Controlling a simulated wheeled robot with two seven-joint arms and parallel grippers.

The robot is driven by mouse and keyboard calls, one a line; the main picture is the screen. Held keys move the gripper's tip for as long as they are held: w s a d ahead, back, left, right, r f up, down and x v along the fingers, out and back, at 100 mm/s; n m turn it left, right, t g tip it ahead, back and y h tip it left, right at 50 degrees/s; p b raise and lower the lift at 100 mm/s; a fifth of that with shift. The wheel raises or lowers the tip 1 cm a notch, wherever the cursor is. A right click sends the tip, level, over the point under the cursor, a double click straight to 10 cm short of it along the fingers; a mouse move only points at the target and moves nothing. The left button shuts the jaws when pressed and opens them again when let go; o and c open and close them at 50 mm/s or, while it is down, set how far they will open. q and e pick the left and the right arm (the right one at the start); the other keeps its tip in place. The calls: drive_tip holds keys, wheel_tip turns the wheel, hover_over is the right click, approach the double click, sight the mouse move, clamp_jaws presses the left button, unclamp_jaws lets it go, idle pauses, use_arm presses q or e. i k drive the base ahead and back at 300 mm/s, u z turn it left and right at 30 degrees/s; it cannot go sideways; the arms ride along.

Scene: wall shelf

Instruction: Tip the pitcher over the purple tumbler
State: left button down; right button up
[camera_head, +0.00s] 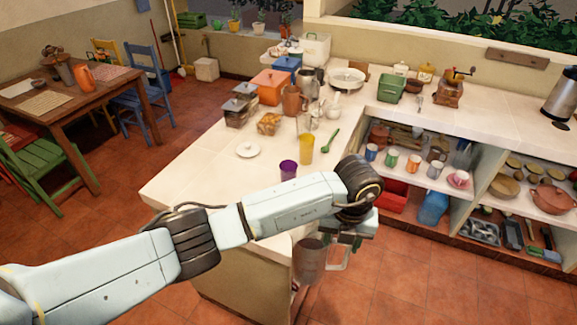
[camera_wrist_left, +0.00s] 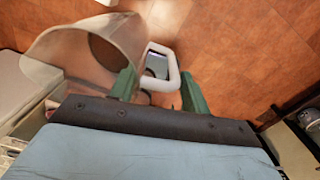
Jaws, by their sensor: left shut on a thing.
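The purple tumbler (camera_head: 288,171) stands on the white counter, left of a yellow tumbler (camera_head: 306,150). My left arm reaches across in front of it. My left gripper (camera_head: 343,240) is shut on the handle of the clear grey pitcher (camera_head: 310,264). The pitcher hangs beside the counter's near end, below its top and apart from the purple tumbler; it looks roughly upright in the head view. In the left wrist view, the pitcher (camera_wrist_left: 85,55) is at upper left, and its pale handle (camera_wrist_left: 173,72) lies between the green fingers (camera_wrist_left: 160,92). I cannot tell what is in it.
The counter (camera_head: 190,183) is bare at its front left, around a white lid (camera_head: 248,150). A green spoon (camera_head: 331,139) and a crowd of pots and jars stand farther back. Open shelves (camera_head: 440,185) with mugs are at right. The tiled floor (camera_head: 390,280) is clear.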

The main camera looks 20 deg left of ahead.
sight(287, 168)
drive_tip(key=i, duration=1)
